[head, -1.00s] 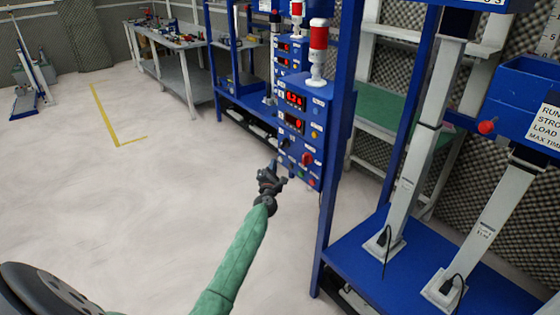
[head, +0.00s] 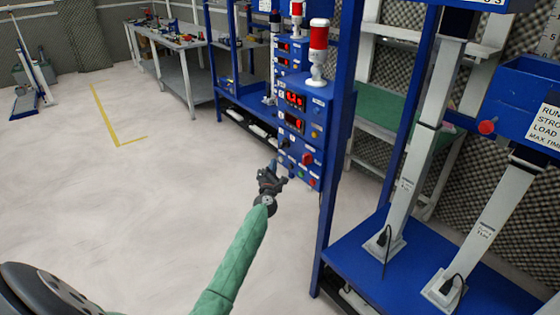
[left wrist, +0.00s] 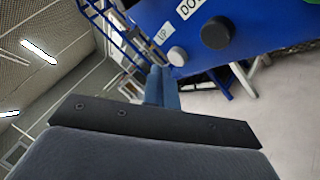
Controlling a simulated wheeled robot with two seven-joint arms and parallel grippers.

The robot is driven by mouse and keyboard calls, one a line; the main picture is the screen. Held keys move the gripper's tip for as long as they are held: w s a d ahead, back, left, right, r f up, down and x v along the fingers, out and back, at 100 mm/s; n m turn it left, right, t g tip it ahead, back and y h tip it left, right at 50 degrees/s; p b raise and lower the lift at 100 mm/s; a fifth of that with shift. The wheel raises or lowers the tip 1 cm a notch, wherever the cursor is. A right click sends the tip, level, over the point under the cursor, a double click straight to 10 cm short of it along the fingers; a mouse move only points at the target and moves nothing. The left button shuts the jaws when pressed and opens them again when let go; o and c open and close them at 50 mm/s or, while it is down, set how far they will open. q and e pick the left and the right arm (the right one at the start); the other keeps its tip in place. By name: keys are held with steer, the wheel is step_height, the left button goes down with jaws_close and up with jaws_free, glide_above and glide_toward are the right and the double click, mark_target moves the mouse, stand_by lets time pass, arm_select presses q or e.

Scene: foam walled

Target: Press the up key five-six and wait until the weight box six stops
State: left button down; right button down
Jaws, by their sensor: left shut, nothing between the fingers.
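My left gripper (head: 273,170) is shut and empty, beside the lower part of the near blue control box (head: 304,132). In the left wrist view its blue fingertips (left wrist: 161,84) are by a light grey round key (left wrist: 177,56) with a white "UP" label. I cannot tell whether they touch it. A black round key (left wrist: 215,33), labelled with a partly cut-off "DO...", is to its right. The number of this key pair is not readable. A blue box (head: 520,90) hangs at the right; no six is readable on it. My right gripper is not in view.
A red lamp (head: 318,40) stands on the near control box, which has red displays (head: 295,100). Blue frame posts (head: 335,150) and a blue platform (head: 400,265) with white columns are on the right. The pale floor (head: 150,210) at left is open.

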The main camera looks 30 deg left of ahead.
arm_select(q)
steer(key=shift+w, duration=0.15)
steer(key=shift+w+d, duration=0.15)
steer(key=shift+w, duration=0.1)
stand_by(0.6)
